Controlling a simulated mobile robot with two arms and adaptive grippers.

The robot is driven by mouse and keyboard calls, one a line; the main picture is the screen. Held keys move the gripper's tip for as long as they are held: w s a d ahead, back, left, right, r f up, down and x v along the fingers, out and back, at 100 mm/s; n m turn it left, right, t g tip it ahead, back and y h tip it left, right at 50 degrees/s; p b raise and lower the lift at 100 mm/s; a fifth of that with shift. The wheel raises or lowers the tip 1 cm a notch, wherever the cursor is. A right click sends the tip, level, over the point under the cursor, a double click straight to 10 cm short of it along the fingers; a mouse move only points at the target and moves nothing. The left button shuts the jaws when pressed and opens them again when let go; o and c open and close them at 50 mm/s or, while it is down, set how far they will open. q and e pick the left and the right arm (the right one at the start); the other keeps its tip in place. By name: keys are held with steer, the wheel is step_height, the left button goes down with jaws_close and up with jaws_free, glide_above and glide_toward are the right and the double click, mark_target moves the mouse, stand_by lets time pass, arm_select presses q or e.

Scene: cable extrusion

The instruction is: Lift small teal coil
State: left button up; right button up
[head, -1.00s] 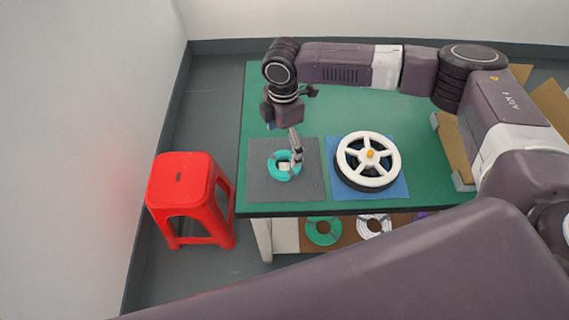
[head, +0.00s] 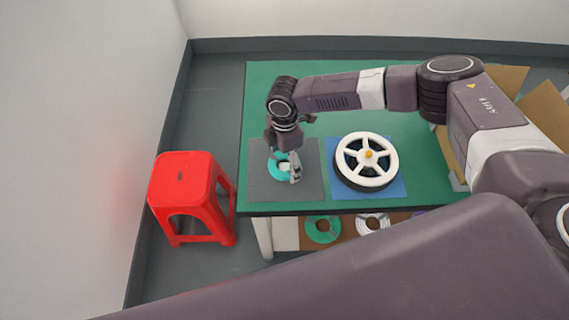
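The small teal coil (head: 273,171), a ring with a pale centre, is on the dark grey mat (head: 259,190) at the table's left front. My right gripper (head: 293,172) reaches down from above onto the right side of the coil and hides part of it. Its fingers overlap the coil's right rim in the picture. I cannot tell whether they are closed on it, or whether the coil touches the mat. My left gripper is not in view.
A white spoked wheel on a black ring (head: 366,161) stands on a blue mat (head: 396,188) to the right. More coils, one green (head: 322,229), lie on a shelf below. A red stool (head: 181,178) stands left of the green table (head: 350,95). Cardboard flaps are at right.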

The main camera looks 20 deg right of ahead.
steer(key=c, duration=0.9)
steer(key=shift+r, duration=0.15)
